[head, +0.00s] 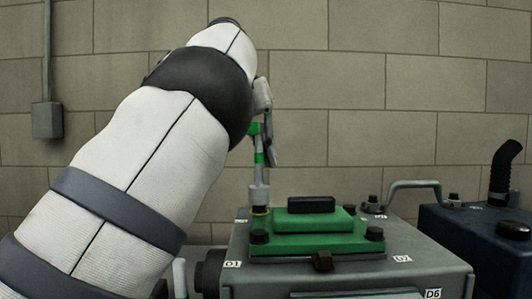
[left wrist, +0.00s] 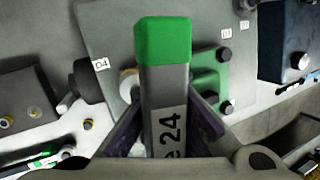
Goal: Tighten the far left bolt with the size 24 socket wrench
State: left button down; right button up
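The size 24 socket wrench (head: 260,172) hangs upright from my left gripper (head: 266,140) in the head view, with green bands on its shaft. Its pale socket end is over the far left corner of the green cover (head: 310,240). A yellow ring shows at its foot; the far left bolt is hidden there, and I cannot tell how fully it is seated. In the left wrist view, the wrench handle (left wrist: 168,95) has a green cap and a "24" label, with dark fingers closed on both sides. Dark bolts (head: 259,237) show at other corners. My right gripper is not in view.
The green cover is on a grey engine block (head: 436,266) with small labels. A bent metal handle (head: 414,185) rises behind it. A dark blue unit (head: 470,240) with a black pipe (head: 503,165) stands at the right. A brick wall is behind.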

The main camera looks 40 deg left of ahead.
pick_arm(q)
jog(key=shift+f, duration=0.15)
jog(key=shift+f, duration=0.8)
jog(key=m, duration=0.2)
jog(key=d+m+h, duration=0.1)
jog(key=m, duration=0.1)
jog(key=shift+g+h, duration=0.3)
jog(key=shift+g, duration=0.1)
